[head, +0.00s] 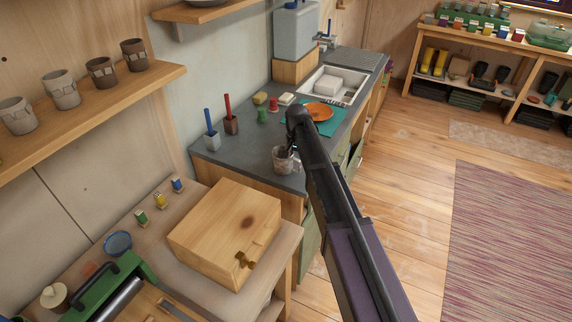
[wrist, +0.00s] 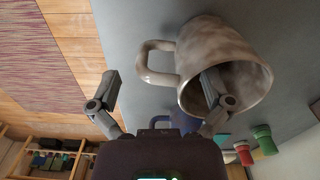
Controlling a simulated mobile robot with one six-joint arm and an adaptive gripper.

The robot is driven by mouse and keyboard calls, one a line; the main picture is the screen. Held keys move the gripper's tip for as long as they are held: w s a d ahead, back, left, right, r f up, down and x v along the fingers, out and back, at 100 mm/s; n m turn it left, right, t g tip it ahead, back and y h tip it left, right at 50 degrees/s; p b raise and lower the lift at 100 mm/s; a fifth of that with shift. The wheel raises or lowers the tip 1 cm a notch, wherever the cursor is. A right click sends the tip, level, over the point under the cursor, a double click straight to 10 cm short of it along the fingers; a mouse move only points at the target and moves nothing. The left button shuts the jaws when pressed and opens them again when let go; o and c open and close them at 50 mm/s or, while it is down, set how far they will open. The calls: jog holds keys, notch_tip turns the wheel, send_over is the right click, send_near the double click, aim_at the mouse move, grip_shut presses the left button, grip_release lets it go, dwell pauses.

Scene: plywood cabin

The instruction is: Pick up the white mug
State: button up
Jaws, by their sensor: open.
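A pale grey-white mug (head: 281,160) with mottled sides stands near the front edge of the grey counter. It fills the upper right of the wrist view (wrist: 215,50), its mouth toward me and its handle to the left. My gripper (wrist: 160,86) is open at the mug. The right finger reaches into the mug's mouth, and the left finger is outside, beyond the handle. The handle and near wall lie between the fingers, with a gap visible on the left. In the head view my gripper (head: 293,153) is partly hidden by my arm, which also covers the mug's right side.
An orange plate (head: 319,111) on a teal mat lies behind my arm, near the sink (head: 335,88). Two brush holders (head: 212,140) and red and green pieces (head: 262,116) stand left on the counter. A wooden box (head: 225,230) is in front. Several mugs (head: 62,90) line the shelf.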

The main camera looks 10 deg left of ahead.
jog(key=c, duration=1.3)
jog(key=shift+r, duration=0.1)
notch_tip(320, 180, up, 10)
jog(key=p, duration=1)
jog(key=shift+s, duration=0.1)
